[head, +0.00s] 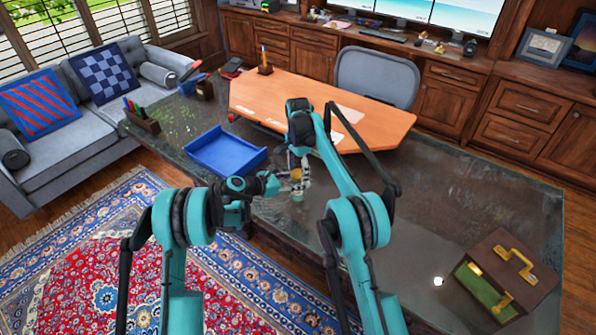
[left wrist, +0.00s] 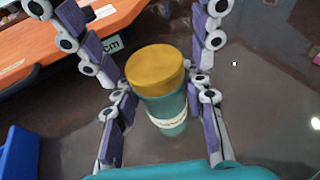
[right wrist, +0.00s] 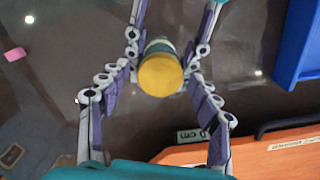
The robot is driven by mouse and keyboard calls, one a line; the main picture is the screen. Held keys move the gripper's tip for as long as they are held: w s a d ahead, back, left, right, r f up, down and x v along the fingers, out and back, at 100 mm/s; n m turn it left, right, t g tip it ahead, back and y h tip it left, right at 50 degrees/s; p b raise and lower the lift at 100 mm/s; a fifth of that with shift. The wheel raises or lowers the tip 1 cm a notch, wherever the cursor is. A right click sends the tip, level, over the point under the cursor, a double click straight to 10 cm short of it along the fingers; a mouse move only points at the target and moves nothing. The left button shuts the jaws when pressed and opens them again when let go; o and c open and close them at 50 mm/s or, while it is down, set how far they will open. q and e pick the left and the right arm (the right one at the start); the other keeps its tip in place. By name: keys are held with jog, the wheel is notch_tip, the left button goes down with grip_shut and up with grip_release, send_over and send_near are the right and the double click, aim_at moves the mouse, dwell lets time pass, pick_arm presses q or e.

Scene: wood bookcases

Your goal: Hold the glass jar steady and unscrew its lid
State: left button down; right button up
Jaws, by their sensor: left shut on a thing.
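The jar (head: 297,195) has a teal body, a pale band and a gold lid (head: 296,174). It stands near the front edge of the dark glass-topped table. In the left wrist view the jar body (left wrist: 172,128) is between the fingers of my left gripper (left wrist: 165,108), which is shut on it. The lid (left wrist: 155,68) is on the jar. In the right wrist view my right gripper (right wrist: 163,68) is over the lid (right wrist: 160,74) from above, its fingers spread on either side with small gaps showing.
A blue tray (head: 226,152) lies left of the jar. An orange wooden board (head: 330,108) lies behind it. A brown case (head: 507,273) with a gold handle stands at the right. The dark tabletop (head: 470,200) between is mostly clear. A pen box (head: 141,117) is far left.

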jog(key=shift+r, duration=2.3)
pick_arm(q)
jog(key=c, duration=0.8)
grip_release()
jog(key=shift+a, duration=0.1)
